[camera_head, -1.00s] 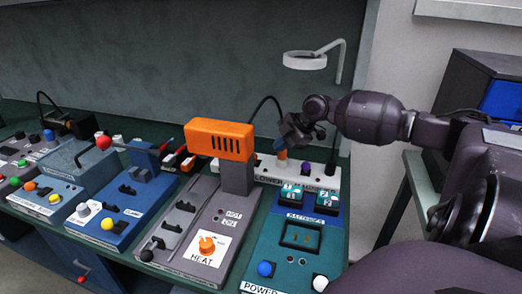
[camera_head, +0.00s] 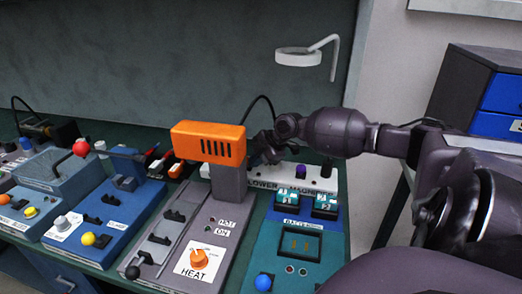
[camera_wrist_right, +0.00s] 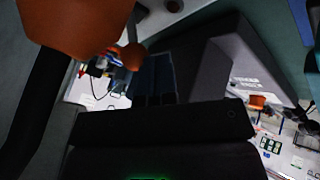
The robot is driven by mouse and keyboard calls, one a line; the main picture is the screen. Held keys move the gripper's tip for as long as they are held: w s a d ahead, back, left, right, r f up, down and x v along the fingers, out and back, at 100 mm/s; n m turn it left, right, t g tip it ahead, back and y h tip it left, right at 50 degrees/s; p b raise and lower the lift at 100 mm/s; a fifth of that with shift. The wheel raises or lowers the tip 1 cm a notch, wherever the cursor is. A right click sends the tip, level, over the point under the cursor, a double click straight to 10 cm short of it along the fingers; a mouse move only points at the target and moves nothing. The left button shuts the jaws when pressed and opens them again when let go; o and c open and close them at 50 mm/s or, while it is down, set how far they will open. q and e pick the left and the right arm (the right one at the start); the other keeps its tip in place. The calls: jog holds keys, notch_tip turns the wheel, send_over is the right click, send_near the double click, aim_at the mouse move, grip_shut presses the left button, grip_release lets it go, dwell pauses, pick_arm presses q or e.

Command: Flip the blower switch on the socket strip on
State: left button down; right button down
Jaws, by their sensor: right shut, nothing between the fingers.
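The white socket strip (camera_head: 331,185) stands at the back of the bench, behind the teal battery unit. Its front label reads "…LOWER", partly covered, with another label to its right. My right gripper (camera_head: 262,150) is shut and empty, low over the strip's left end, beside the orange blower housing (camera_head: 208,142). It hides that end, so the blower switch does not show in the head view. In the right wrist view, dark fingers (camera_wrist_right: 154,78) sit beside a small orange knob-like part (camera_wrist_right: 132,57); I cannot tell whether they touch. My left gripper is out of view.
A purple knob (camera_head: 326,171) stands up from the strip to the right of my gripper. The grey heat unit (camera_head: 215,235) and the teal battery unit (camera_head: 268,250) stand in front. A lamp ring (camera_head: 298,57) hangs above, and a black cable arches behind the gripper.

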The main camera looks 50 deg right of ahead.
jog(key=shift+w+a+f, duration=0.15)
jog(key=shift+w+f, duration=0.1)
jog(key=shift+f, duration=0.15)
jog(key=shift+w+d+r+y, duration=0.1)
jog(key=shift+d+r+y, duration=0.1)
jog(key=shift+y, duration=0.1)
jog(key=shift+w+d+r+m+g+y, duration=0.25)
jog(key=shift+d+m+g+y, duration=0.15)
jog(key=shift+g+y, duration=0.15)
dwell(0.4)
jog(key=shift+w+d+r+y+b, duration=0.1)
jog(key=shift+d+y+b, duration=0.1)
jog(key=shift+y+b, duration=0.15)
jog(key=shift+w+d+r, duration=0.15)
jog(key=shift+w+d, duration=0.1)
jog(key=shift+d, duration=0.35)
jog(key=shift+w+d, duration=0.1)
jog(key=shift+d, duration=0.15)
dwell(0.3)
jog(key=shift+r, duration=0.2)
jog(key=shift+r+p, duration=0.3)
jog(key=shift+r, duration=0.35)
